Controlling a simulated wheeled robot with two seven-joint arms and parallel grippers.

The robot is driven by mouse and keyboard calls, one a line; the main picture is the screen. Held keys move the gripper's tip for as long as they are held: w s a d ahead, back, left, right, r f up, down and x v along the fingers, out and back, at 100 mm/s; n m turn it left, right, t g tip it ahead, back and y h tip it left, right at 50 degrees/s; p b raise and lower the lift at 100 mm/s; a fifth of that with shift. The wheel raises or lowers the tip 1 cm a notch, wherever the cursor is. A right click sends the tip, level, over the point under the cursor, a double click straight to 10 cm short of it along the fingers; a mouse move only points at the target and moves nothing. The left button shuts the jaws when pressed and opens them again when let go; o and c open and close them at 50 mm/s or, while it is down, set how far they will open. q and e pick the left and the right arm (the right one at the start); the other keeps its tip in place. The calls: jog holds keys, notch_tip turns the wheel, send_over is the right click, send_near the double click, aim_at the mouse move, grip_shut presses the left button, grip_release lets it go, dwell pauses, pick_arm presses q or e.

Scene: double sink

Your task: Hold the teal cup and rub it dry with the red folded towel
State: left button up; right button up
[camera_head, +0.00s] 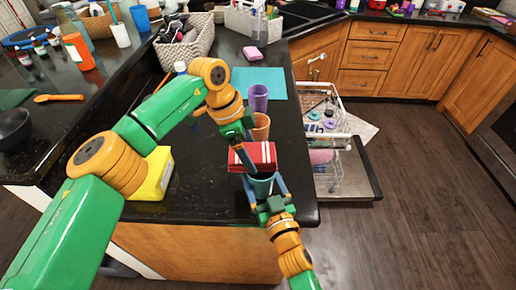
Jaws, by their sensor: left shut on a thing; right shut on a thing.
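The teal cup (262,187) is near the counter's front right corner, between the fingers of my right gripper (266,188). My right gripper is shut on it. The red folded towel (260,155) is directly at the cup's top and covers its rim from this view. My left gripper (246,158) comes down from above and is shut on the towel. The towel seems to touch the cup, but I cannot tell how firmly. The cup's mouth is hidden.
An orange cup (261,127) and a purple cup (258,98) stand just behind the towel, near a teal mat (275,81). A yellow box (153,174) stands left. An open dishwasher rack (326,120) is right of the counter edge. The dark counter between is clear.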

aim_at(264, 149)
pick_arm(q)
jog(key=shift+s+a, duration=0.15)
jog(key=shift+a, duration=0.2)
jog(key=shift+w+d, duration=0.2)
jog(key=shift+d, duration=0.5)
jog(key=shift+w+d, duration=0.25)
jog(key=shift+d, duration=0.4)
jog(key=shift+w+d, duration=0.2)
jog(key=shift+d, duration=0.5)
jog(key=shift+a, duration=0.35)
pick_arm(e)
jog(key=shift+d, duration=0.1)
pick_arm(q)
jog(key=shift+s+a, duration=0.35)
jog(key=shift+a, duration=0.5)
jog(key=shift+s+a, duration=0.3)
jog(key=shift+a, duration=0.5)
jog(key=shift+a+r, duration=0.1)
jog(key=shift+r, duration=3.95)
